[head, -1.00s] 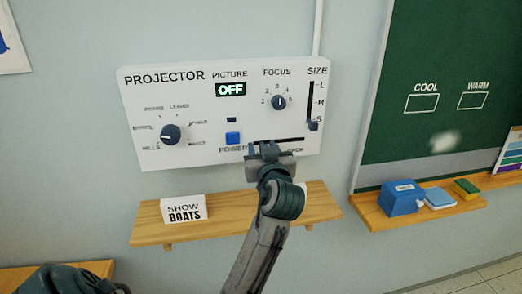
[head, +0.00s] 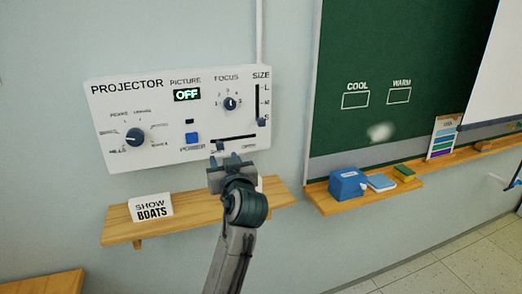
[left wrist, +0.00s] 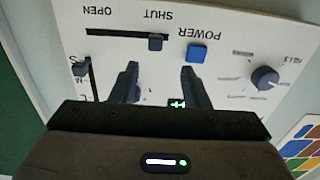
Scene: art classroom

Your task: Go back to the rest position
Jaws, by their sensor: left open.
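My left gripper (head: 231,161) is open and empty in front of the lower part of the white projector panel (head: 107,112). In the left wrist view its two fingers (left wrist: 160,80) stand apart, with the panel behind them, upside down. The slider knob (left wrist: 155,42) sits at the SHUT end of its slot, beside the blue power button (left wrist: 197,52). The power button also shows in the head view (head: 192,138). The picture display (head: 187,95) reads OFF. My right gripper is not in view.
A wooden shelf (head: 190,208) below the panel holds a "SHOW BOATS" sign (head: 151,206). A chalkboard (head: 400,50) is to the right; its ledge (head: 345,203) carries a blue box (head: 347,184) and erasers.

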